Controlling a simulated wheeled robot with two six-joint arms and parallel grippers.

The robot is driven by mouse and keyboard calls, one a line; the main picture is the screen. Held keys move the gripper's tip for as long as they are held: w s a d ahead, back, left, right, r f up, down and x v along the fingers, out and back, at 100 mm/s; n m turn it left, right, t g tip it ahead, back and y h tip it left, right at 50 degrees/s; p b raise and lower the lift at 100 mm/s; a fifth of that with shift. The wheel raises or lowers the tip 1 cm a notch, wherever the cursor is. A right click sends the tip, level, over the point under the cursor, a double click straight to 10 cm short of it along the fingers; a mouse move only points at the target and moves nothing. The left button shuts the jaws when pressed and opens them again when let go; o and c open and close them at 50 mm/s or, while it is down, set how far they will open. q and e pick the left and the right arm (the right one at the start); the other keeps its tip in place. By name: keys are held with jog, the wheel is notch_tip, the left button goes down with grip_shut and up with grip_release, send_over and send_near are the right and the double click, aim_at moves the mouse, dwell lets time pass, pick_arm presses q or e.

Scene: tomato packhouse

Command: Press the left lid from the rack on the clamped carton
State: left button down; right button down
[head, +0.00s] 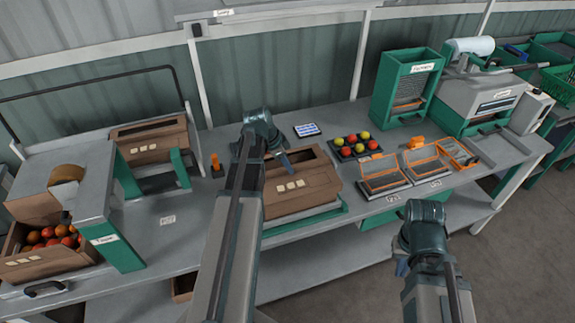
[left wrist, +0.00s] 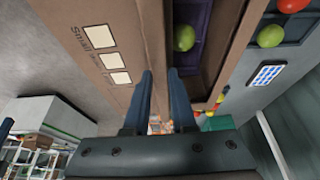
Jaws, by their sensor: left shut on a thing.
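A brown windowed lid (head: 318,180) with three pale squares on its front is at the carton in the green clamp (head: 335,212) in the middle of the bench. My left gripper (head: 283,160) is over its back left part. In the left wrist view my left fingers (left wrist: 160,98) straddle the brown strip between the labelled face (left wrist: 95,60) and the long opening. A green tomato (left wrist: 184,38) shows inside on purple. I cannot tell where lid ends and carton begins, or whether the lid is fully seated. My right gripper (head: 402,265) is low at right, its fingertips mostly hidden.
Two orange-framed holders (head: 385,184) and a tray of tomatoes (head: 356,147) stand to the right.

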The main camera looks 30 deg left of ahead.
pick_arm(q)
jog(key=shift+f, duration=0.25)
dwell(0.3)
jog(key=c, duration=0.7)
grip_release()
jog(key=shift+c, duration=1.4)
notch_tip(320, 180, up, 8)
jog(key=p, duration=0.8)
jog(key=shift+r, duration=0.1)
